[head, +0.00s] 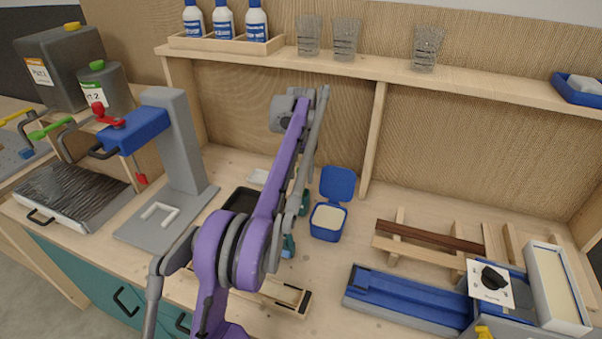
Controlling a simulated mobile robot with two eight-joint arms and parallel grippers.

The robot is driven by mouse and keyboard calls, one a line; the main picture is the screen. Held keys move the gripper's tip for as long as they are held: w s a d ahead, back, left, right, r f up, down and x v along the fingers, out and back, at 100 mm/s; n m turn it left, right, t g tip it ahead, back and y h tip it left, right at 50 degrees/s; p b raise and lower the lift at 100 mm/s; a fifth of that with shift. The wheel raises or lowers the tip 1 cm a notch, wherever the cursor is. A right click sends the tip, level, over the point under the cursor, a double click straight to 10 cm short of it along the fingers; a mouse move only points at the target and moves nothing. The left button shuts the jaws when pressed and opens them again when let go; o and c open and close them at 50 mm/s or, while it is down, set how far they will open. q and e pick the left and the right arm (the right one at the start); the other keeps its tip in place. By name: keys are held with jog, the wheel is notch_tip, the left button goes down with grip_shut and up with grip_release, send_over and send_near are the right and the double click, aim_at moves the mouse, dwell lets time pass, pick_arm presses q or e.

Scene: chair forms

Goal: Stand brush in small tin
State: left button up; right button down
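One purple and grey arm of mine rises through the middle of the head view, bends high up and comes back down towards the bench. I take it as my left arm. Its gripper end is mostly hidden behind the arm's own links, so I cannot tell whether it is open or holds anything. Small blue-green pieces (288,246) show beside the arm low down; I cannot tell what they are. A blue open-lidded container (328,221) with a cream filling stands just right of the arm. I cannot clearly make out a brush or a small tin. My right gripper is out of view.
A shelf (372,68) with glasses and bottles crosses the back. A grey stand with a blue head (137,129) is left. A wooden rack (430,240), a long blue tray (403,300) and a white box (556,288) are right. A wooden tray (292,297) lies in front.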

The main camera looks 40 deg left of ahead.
pick_arm(q)
jog(key=shift+o, duration=0.2)
notch_tip(320, 180, up, 11)
jog(key=p, duration=0.2)
jog(key=shift+f+p, duration=0.1)
jog(key=shift+p, duration=0.3)
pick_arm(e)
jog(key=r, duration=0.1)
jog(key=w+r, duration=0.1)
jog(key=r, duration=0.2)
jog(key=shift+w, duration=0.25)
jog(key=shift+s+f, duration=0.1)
